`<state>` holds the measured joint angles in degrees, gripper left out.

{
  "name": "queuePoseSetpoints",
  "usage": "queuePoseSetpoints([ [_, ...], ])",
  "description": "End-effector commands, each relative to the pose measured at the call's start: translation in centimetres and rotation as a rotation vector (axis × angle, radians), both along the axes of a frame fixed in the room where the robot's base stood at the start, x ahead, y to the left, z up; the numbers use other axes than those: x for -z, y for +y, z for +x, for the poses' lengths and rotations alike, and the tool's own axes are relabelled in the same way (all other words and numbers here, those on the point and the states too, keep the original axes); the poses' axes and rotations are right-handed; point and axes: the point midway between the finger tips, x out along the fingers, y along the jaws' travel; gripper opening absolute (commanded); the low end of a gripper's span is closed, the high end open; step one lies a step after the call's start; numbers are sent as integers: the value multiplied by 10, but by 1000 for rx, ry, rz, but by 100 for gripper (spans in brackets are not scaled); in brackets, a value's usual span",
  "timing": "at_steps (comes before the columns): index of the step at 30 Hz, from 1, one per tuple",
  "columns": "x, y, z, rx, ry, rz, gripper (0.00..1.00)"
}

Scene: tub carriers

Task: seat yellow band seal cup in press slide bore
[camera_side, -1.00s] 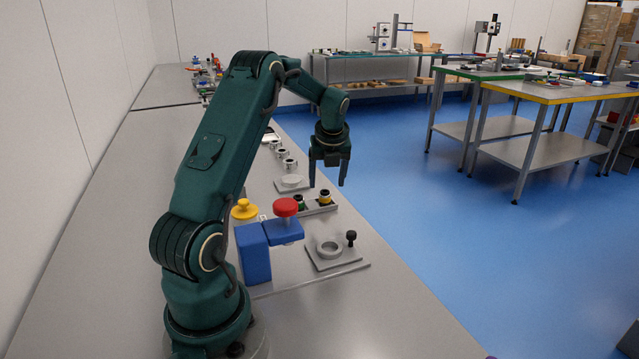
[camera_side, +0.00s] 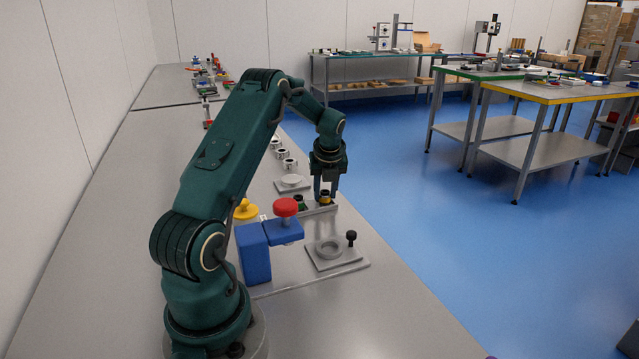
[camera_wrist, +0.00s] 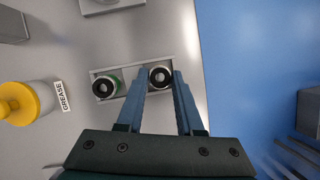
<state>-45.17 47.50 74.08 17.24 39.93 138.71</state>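The yellow band seal cup (camera_side: 325,197) stands upright in the right-hand place of a small grey tray (camera_wrist: 119,69). From above it shows as a dark ring with a pale centre (camera_wrist: 160,76); its yellow band shows only in the side view. My gripper (camera_side: 326,195) is down at this cup with one finger on each side. In the wrist view the fingertips (camera_wrist: 160,74) lie close against both edges of the cup; I cannot tell whether they touch it. The press slide bore (camera_side: 330,247) is a raised grey ring on a plate in front, and it looks empty.
A green-banded cup (camera_wrist: 106,86) stands beside it in the tray. A blue press frame with a red knob (camera_side: 286,207) stands near the bore, and a black knob (camera_side: 351,237) on the plate. A yellow-topped grease pot (camera_wrist: 20,102) is left. Metal cups (camera_side: 289,163) stand behind.

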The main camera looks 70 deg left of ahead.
Motion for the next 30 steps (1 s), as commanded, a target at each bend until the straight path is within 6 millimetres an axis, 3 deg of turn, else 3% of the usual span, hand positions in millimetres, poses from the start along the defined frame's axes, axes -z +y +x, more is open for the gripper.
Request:
queuePoseSetpoints([
  [10,-8,1,1,0,-3,3,0],
  [22,-82,1,1,0,-5,5,0],
  [27,-98,1,1,-24,-2,3,0],
  [30,-94,-2,-4,-61,1,-1,0],
])
